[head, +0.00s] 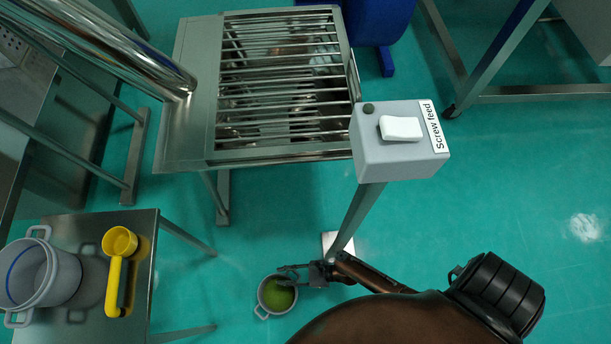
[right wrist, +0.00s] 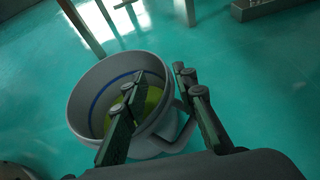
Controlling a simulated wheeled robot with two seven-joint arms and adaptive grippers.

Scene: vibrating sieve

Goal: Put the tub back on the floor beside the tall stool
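The small grey tub (head: 264,302) has looped handles and yellow-green contents. It is low in the head view, over or on the floor right of the tall stool (head: 140,262); I cannot tell if its base touches. My right gripper (head: 284,275) is at its rim. In the right wrist view the tub (right wrist: 85,105) shows a blue line inside. There the right gripper's fingers (right wrist: 163,84) stand apart, one over the tub's inside, the other outside by a handle. No firm grip shows. My left gripper is not in view.
A larger grey tub (head: 62,278) and a yellow scoop (head: 114,275) are on the stool. A barred metal sieve (head: 190,130) stands behind, with a "Screw feed" switch box (head: 385,160) on a post. Floor on the right is clear.

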